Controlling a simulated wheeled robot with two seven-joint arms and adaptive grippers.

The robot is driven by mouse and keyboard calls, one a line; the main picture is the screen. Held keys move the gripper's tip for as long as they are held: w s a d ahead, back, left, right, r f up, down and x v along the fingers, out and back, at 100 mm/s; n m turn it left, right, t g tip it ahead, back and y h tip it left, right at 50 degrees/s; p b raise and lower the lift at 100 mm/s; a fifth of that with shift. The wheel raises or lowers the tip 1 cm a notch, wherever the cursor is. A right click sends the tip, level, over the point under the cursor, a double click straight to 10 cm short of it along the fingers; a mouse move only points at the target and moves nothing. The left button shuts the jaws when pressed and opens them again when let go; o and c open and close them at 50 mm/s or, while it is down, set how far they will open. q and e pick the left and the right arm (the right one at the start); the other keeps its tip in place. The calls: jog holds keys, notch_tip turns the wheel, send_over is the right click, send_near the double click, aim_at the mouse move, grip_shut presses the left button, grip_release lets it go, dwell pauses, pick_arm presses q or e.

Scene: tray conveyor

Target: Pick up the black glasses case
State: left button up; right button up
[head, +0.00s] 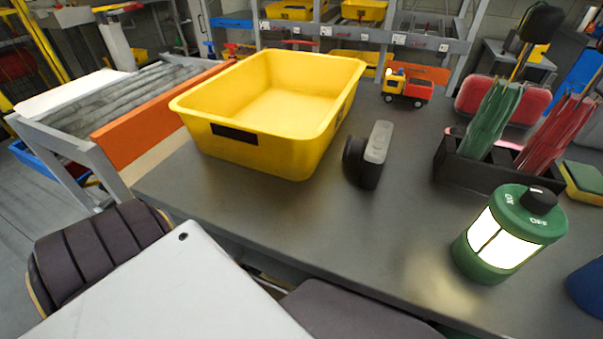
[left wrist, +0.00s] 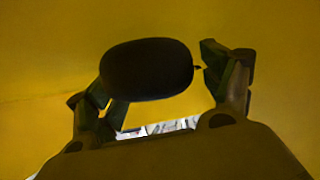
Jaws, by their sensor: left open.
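In the left wrist view a dark, smooth oval, the black glasses case (left wrist: 146,70), lies in front of a yellow surface. My left gripper (left wrist: 156,76) is open, with one finger on each side of the case. The right finger stands a little apart from its right end; the left finger is close to its lower left end, and I cannot tell if it touches. In the head view I do not make out the case or either gripper. I cannot tell which yellow container the wrist view shows.
On the grey table (head: 400,225) stand a yellow bin (head: 250,150), a dark camera (head: 370,158), a toy truck (head: 407,88), a green lantern (head: 505,240) and a black organizer (head: 470,172). A roller conveyor (head: 140,95) runs at left. The visible bin floor is bare.

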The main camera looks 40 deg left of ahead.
pick_arm(q)
jog(key=shift+f, duration=0.1)
dwell(0.4)
jog(key=c, duration=1.1)
jog(key=shift+c, duration=0.2)
pick_arm(e)
jog(key=shift+s, duration=0.1)
pick_arm(q)
jog(key=shift+r, duration=0.3)
jog(key=shift+r+p, duration=0.3)
jog(key=shift+p, duration=0.15)
jog(key=shift+r, duration=0.35)
notch_tip(320, 180, up, 7)
jog(key=p, duration=0.3)
jog(key=shift+w+f+p, duration=0.1)
jog(key=shift+f+p, duration=0.05)
jog(key=shift+p, duration=0.2)
jog(key=shift+r+p, duration=0.35)
jog(key=shift+r, duration=0.4)
pick_arm(e)
jog(key=s+d+r+g+h, duration=0.1)
jog(key=d+r, duration=0.2)
jog(key=r, duration=0.7)
jog(key=shift+r+n+g+h, duration=0.3)
jog(key=shift+g, duration=0.1)
